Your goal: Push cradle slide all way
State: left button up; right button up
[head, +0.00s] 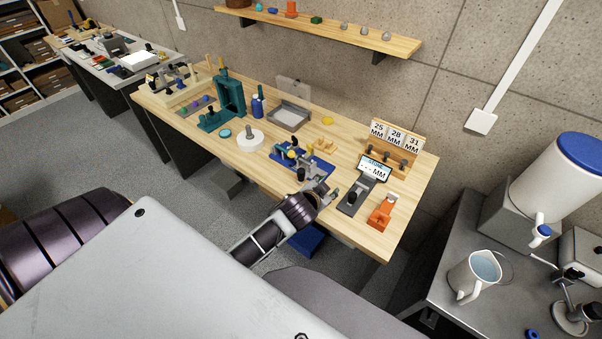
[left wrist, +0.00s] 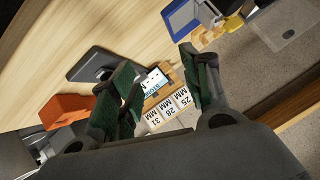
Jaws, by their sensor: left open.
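A blue fixture (head: 318,166) with metal, yellow and black parts stands on the wooden bench; it also shows at the top of the left wrist view (left wrist: 183,17). To its right is a dark gauge (head: 347,206) with a black knob and a tilted display (head: 375,170) reading "--- MM". I cannot tell which of these carries the cradle slide. My left gripper (head: 331,194) is open and empty at the bench's front edge, between fixture and gauge. In the left wrist view its green-padded fingers (left wrist: 155,64) are spread, with the display beyond them. My right gripper is out of view.
An orange block-like holder (head: 381,212) is right of the gauge. A card rack (head: 404,156) marked 25, 28 and 31 MM stands behind. A white disc (head: 250,143), grey tray (head: 289,117) and green press (head: 231,95) are farther left.

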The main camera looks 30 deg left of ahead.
pick_arm(q)
jog(key=w+d+r+m+t+h, duration=0.3)
jog(key=w+d+r+m+t, duration=0.15)
jog(key=r, duration=0.45)
jog(key=w+d+r+m+t+h, duration=0.3)
jog(key=w+r+m, duration=0.15)
jog(key=r, duration=0.45)
jog(key=s+d+r+m+g+h, duration=0.2)
jog(key=d+m+g+h, duration=0.35)
jog(key=m, duration=0.35)
jog(key=s+d+r+m+g+h, duration=0.2)
jog(key=d+m+g+h, duration=0.2)
jog(key=d+m+h, duration=0.4)
jog(key=s+a+f+m+g+y, duration=0.2)
jog(key=a+f+m+g+y, duration=0.65)
jog(key=f, duration=0.25)
jog(key=w+a+n+y, duration=0.1)
jog(key=a+y, duration=0.8)
jog(key=a, duration=1.5)
jog(key=shift+f+n+g+y, duration=0.35)
jog(key=shift+n+y, duration=0.05)
jog(key=shift+n, duration=0.05)
